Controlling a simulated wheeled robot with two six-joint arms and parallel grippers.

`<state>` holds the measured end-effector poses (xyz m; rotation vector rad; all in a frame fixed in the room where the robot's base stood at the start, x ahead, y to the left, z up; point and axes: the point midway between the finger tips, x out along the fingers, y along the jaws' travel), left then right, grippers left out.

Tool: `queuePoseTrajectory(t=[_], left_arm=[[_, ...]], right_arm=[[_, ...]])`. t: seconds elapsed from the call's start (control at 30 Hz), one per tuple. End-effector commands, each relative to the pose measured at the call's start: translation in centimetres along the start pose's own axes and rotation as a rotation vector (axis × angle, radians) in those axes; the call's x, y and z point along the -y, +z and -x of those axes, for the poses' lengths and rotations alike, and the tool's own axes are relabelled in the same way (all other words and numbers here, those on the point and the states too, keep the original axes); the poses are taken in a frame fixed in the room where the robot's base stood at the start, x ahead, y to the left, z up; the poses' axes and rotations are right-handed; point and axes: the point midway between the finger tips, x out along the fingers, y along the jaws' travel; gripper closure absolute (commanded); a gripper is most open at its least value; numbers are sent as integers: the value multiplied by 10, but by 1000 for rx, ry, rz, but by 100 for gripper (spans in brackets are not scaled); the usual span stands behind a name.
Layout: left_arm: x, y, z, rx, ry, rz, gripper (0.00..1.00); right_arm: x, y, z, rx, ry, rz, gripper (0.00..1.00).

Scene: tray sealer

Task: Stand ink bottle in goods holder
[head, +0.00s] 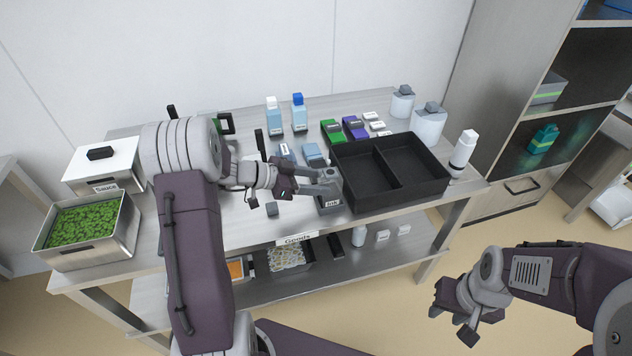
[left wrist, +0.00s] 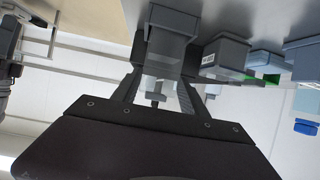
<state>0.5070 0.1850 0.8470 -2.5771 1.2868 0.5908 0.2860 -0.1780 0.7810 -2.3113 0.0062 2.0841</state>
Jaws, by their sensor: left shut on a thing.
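My left gripper (head: 322,184) is shut on a grey bottle, which I take to be the ink bottle (head: 331,175), near the front middle of the table. A dark grey holder (head: 329,210) labelled "Ink" is directly below it. In the left wrist view, the pale grey bottle (left wrist: 160,68) is between the fingers, with its far end at the grey holder (left wrist: 172,22). I cannot tell how far the bottle is inside the holder. A "Goods" label (head: 295,239) is on the table's front edge. My right gripper (head: 454,322) is open and empty, away from the table.
A black two-compartment tray (head: 443,177) stands just right of the holder. Blue bottles (head: 274,117), and green and purple boxes (head: 354,127), stand behind. A white bottle (head: 463,150) is at the right end. A bin of green leaves (head: 90,252) is at left.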

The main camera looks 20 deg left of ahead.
Motion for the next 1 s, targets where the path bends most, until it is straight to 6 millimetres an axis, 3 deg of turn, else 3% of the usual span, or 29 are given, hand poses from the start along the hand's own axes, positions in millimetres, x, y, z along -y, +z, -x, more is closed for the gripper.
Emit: queuePoseTrajectory(t=[1.0], left_arm=[[0, -1, 0, -1, -1, 0, 98]], right_arm=[[0, 1, -14, 0, 0, 0, 64]])
